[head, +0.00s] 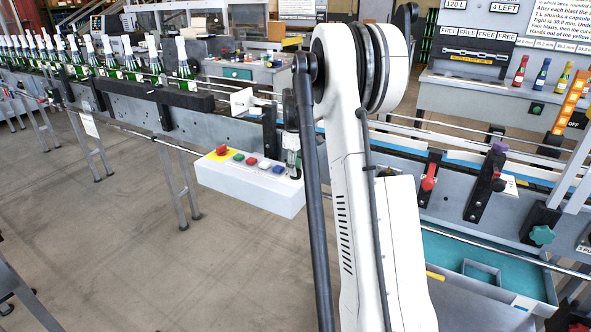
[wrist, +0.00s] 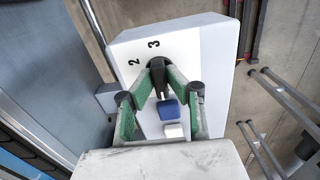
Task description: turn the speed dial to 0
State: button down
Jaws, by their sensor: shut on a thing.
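The speed dial is a black knob (wrist: 157,65) on the white control box (wrist: 190,45). The printed numbers 2 and 3 show beside it in the wrist view. My gripper (wrist: 160,77) has its green-padded fingers closed around the knob. The fingers cover part of the knob and any other numbers, so I cannot read its setting. In the head view the control box (head: 245,193) hangs on the conveyor's front side. My gripper (head: 293,158) is at its right end, and the dial there is hidden.
A red button on a yellow patch (head: 222,151) and several coloured buttons line the box top. A blue button (wrist: 168,110) and a white one (wrist: 173,131) are close to my fingers. Foiled bottles (head: 75,57) stand on the conveyor at left. Floor before the box is clear.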

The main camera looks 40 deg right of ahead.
jog(key=shift+n, duration=0.3)
jog(key=c, duration=1.7)
grip_release()
notch_tip(320, 180, up, 12)
jog(key=shift+a, duration=0.1)
